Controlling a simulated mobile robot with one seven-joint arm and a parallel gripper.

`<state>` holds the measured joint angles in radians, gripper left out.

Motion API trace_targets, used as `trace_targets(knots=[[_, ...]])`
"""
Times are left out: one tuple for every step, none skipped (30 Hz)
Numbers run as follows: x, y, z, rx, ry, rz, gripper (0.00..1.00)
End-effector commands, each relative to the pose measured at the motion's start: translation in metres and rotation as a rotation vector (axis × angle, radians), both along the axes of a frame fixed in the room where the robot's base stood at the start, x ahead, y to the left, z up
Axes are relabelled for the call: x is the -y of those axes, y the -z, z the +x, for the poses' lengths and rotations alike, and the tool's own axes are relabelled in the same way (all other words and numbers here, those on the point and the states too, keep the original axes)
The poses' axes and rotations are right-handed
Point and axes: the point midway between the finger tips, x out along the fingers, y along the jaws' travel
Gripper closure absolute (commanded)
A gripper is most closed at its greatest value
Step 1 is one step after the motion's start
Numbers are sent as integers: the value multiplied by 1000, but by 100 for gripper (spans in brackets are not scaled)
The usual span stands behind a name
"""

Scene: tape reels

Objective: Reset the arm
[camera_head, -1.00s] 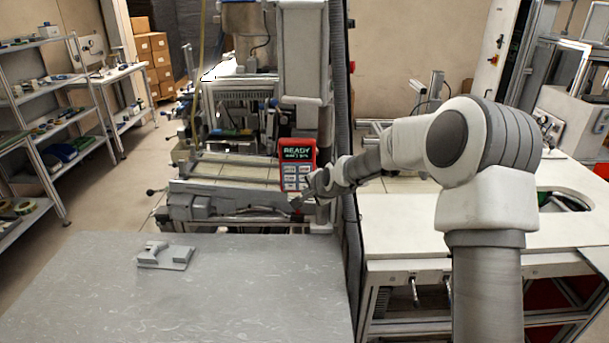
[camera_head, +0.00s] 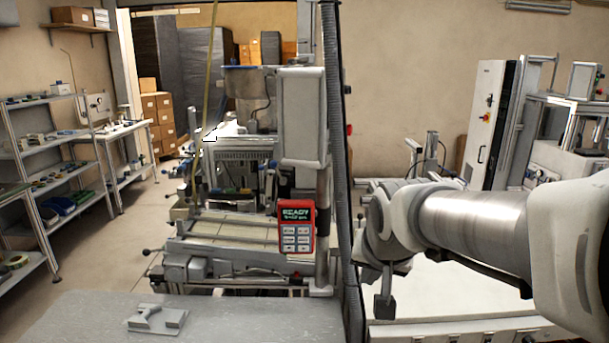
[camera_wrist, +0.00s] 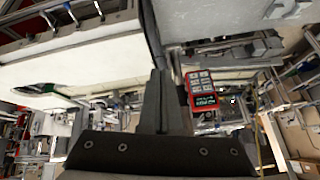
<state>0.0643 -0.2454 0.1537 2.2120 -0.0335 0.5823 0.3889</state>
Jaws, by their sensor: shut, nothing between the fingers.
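My arm reaches in from the right edge of the head view, and my gripper (camera_head: 384,308) hangs from it, pointing down in front of the white bench. The fingers are together with nothing between them. In the wrist view my gripper (camera_wrist: 158,100) shows as dark fingers closed together at the middle. The red control panel (camera_head: 296,227), with a lit READY screen and several white buttons, is left of my gripper and apart from it. The panel also shows upside down in the wrist view (camera_wrist: 201,90), just right of the fingers.
A grey table (camera_head: 75,325) with a small grey fixture (camera_head: 158,318) is at the lower left. A machine (camera_head: 235,235) stands behind it. A dark vertical post (camera_head: 343,150) separates machine and white bench (camera_head: 480,290). Shelves (camera_head: 60,160) line the left wall. The aisle floor is clear.

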Motion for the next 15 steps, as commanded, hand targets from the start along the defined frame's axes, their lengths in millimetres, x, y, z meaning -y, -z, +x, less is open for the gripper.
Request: trace_targets(knots=[[5,-5,-19,-3,-19,-23,100],[8,-6,-30,-10,-31,-35,100],[11,-7,-45,-18,-48,-51,100],[14,-7,-56,-26,-60,-62,100],[16,-8,-67,-31,-72,-72,100],[19,-8,-81,-40,-91,-85,100],[21,-7,-92,-47,-105,-93,100],[23,-6,-102,-53,-119,-100,100],[25,-4,-114,-60,-137,-109,100],[27,-3,-123,-68,-150,-115,100],[28,-2,-131,-71,-163,-120,100],[29,1,-141,-79,-178,-125,100],[30,2,-147,-82,-189,-127,100],[31,3,-153,-87,-198,-131,100],[31,5,-159,-91,-208,-133,100]])
